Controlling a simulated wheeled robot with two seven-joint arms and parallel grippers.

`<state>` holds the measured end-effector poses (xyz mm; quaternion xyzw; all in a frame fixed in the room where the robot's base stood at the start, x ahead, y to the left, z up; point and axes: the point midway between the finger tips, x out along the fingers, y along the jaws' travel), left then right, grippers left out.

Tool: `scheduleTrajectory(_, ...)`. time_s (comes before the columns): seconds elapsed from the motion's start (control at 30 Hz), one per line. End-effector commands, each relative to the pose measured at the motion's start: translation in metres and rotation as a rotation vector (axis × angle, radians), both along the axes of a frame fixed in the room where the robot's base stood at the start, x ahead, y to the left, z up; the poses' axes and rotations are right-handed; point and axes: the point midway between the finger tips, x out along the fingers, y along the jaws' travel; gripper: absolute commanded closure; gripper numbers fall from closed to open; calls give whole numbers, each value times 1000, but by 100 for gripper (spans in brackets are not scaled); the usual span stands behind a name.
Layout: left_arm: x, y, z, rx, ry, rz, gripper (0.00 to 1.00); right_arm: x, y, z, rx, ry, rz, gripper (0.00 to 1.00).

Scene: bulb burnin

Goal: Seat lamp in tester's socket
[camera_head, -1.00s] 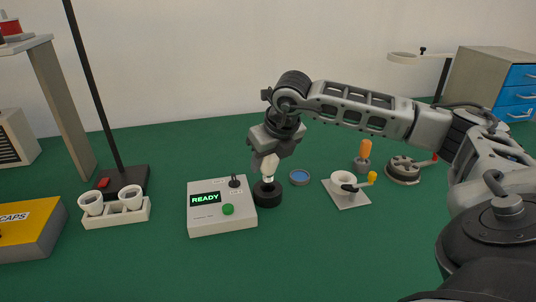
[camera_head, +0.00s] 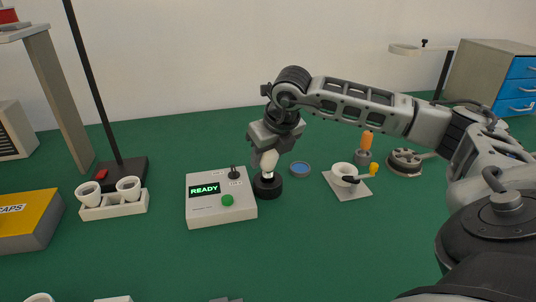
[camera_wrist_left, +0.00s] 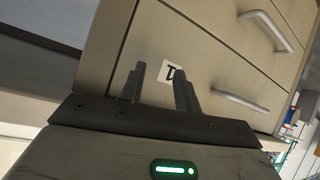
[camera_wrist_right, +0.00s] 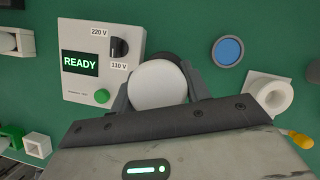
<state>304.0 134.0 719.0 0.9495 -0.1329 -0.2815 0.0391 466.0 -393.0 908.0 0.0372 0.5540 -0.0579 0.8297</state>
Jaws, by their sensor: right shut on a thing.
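The tester (camera_head: 205,211) is a pale box with a green READY display, a green button and a black knob between 220 V and 110 V labels. Its round black socket (camera_head: 267,188) stands at its right side. My right gripper (camera_head: 265,163) is shut on the white lamp (camera_wrist_right: 159,84), straight above the socket. The lamp's lower end is at the socket's mouth; I cannot tell how deep it sits. In the right wrist view the lamp hides most of the socket (camera_wrist_right: 181,63). My left gripper (camera_wrist_left: 160,85) is open and empty, in front of a drawer cabinet (camera_wrist_left: 215,60).
A blue-topped round dish (camera_head: 300,169) and a white ring on a plate with a yellow-knobbed lever (camera_head: 347,188) stand right of the socket. A white rack with cups (camera_head: 113,207) and a yellow box (camera_head: 28,222) are left.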

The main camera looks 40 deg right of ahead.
Motion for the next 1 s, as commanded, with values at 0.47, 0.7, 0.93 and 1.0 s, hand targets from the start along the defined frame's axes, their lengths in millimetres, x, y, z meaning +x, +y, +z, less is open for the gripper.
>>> scheduleTrajectory(0.47,1,0,-2,1,-1,0,68,1,0,0,0,0,0,75)
scheduleTrajectory(0.7,1,0,-6,0,-1,0,68,1,0,-4,0,0,0,75)
scheduleTrajectory(0.93,1,0,-13,0,-2,0,68,1,0,-12,0,1,0,75)
scheduleTrajectory(1.0,1,0,-15,0,-2,0,68,1,0,-13,0,1,0,75)
